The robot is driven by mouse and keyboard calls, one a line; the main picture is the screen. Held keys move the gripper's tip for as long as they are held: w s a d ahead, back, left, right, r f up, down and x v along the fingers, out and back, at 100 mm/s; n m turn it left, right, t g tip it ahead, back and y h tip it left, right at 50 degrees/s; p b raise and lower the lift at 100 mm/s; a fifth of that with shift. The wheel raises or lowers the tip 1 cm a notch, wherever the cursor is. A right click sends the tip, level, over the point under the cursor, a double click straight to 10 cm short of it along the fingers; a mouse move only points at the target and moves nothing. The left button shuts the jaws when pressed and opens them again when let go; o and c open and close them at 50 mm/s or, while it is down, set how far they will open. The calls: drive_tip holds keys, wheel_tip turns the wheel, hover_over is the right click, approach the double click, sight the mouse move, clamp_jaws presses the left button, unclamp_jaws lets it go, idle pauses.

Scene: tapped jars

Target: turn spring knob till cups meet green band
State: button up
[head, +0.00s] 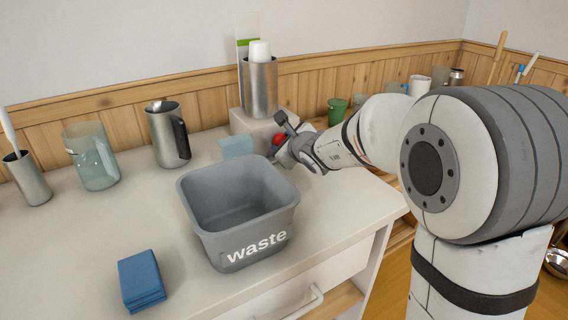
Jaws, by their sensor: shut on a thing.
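The cup dispenser is a steel cylinder (261,88) on a pale block (252,124) at the back of the counter. White cups (260,51) stick up out of its top. A pale upright strip behind them carries a green band (244,42). The top of the cups looks about level with the band in this slanted view; I cannot tell the exact match. The red spring knob (277,140) is at the block's front, partly hidden by my gripper (279,142). My gripper is shut on the knob.
A grey waste bin (238,238) stands just in front of my gripper. A light blue block (236,147), a steel pitcher (167,135), a glass jug (91,157) and blue cloths (141,281) are to the left. A green cup (337,111) stands behind my arm. The left front counter is mostly clear.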

drive_tip(key=shift+a+f+n+t+h+b, duration=0.15)
drive_tip(key=shift+n+b, duration=0.3)
drive_tip(key=shift+b, duration=1.6)
drive_tip(key=shift+d+f+n+t+h+b, duration=0.2)
drive_tip(key=shift+n+b, duration=0.25)
drive_tip(key=shift+b, duration=1.9)
drive_tip(key=shift+r+n+h+b, duration=0.25)
drive_tip(key=shift+n+b, duration=0.15)
drive_tip(key=shift+b, duration=0.8)
drive_tip(key=o, duration=1)
drive_tip(key=shift+s+r, duration=0.1)
drive_tip(key=shift+s, duration=0.05)
drive_tip(key=p+v, duration=0.1)
drive_tip(key=v, duration=0.5)
drive_tip(key=shift+s+r+p, duration=0.1)
drive_tip(key=shift+s+p, duration=0.25)
drive_tip(key=shift+s, duration=0.05)
drive_tip(key=shift+s+d, duration=0.15)
drive_tip(key=shift+s, duration=0.25)
